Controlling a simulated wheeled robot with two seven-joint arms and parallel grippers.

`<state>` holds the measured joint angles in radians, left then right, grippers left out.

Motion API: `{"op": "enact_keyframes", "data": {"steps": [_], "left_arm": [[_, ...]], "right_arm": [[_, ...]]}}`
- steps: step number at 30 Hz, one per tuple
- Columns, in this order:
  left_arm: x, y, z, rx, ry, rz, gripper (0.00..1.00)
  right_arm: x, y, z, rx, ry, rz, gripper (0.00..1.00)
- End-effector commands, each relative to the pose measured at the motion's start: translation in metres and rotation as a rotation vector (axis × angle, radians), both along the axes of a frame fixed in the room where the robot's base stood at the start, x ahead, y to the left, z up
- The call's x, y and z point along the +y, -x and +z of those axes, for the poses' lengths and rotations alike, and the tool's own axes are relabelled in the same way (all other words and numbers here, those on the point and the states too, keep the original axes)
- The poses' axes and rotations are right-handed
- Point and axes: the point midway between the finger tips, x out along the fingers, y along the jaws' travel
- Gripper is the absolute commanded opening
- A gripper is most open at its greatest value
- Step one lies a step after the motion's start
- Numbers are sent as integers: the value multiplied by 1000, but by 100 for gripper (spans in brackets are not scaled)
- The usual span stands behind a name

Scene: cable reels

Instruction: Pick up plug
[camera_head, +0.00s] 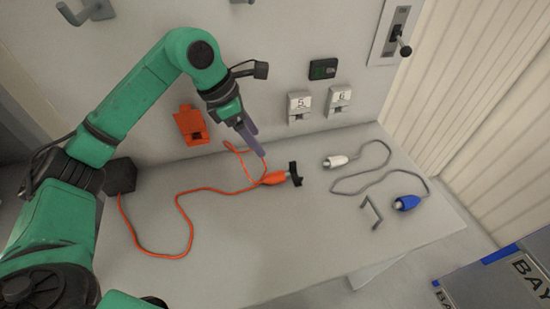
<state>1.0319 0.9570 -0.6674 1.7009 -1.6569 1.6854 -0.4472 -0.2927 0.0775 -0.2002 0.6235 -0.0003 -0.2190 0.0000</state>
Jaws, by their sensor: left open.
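An orange plug (274,178) lies on the light grey table (250,240), with a dark curved piece at its right end. Its orange cable (178,208) winds left across the table toward a black block (120,175). A white plug (336,161) and a blue plug (406,203) lie further right, joined by a grey cable (350,192). My left gripper (257,152) points down just above and left of the orange plug, apart from it in the picture. It is open, with nothing seen between its fingers. The right gripper does not show.
An orange socket box (191,125) and two grey sockets numbered 5 (299,107) and 6 (339,99) are on the back panel. A small metal handle (371,212) stands on the table. A lever switch (398,36) is at upper right. The table's front middle is clear.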

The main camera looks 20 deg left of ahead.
Motion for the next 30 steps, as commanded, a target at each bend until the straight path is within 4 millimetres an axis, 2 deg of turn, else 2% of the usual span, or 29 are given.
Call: {"op": "enact_keyframes", "data": {"steps": [9,14,17,19,22,27,29,30], "left_arm": [[-26,-12,-67,5,2,-2,75],[-33,-14,-85,5,2,-2,75],[-41,-14,-102,8,1,-2,75],[-45,-17,-116,6,2,-1,75],[-48,-19,-126,2,1,-1,75],[-47,-19,-128,1,0,0,75],[-47,-19,-128,1,0,0,56],[-47,-19,-128,1,0,0,41]], "right_arm": [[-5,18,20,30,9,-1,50],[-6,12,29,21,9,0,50],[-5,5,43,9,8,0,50],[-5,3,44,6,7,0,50],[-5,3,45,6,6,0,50],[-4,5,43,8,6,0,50],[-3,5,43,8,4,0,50],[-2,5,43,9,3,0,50]]}}
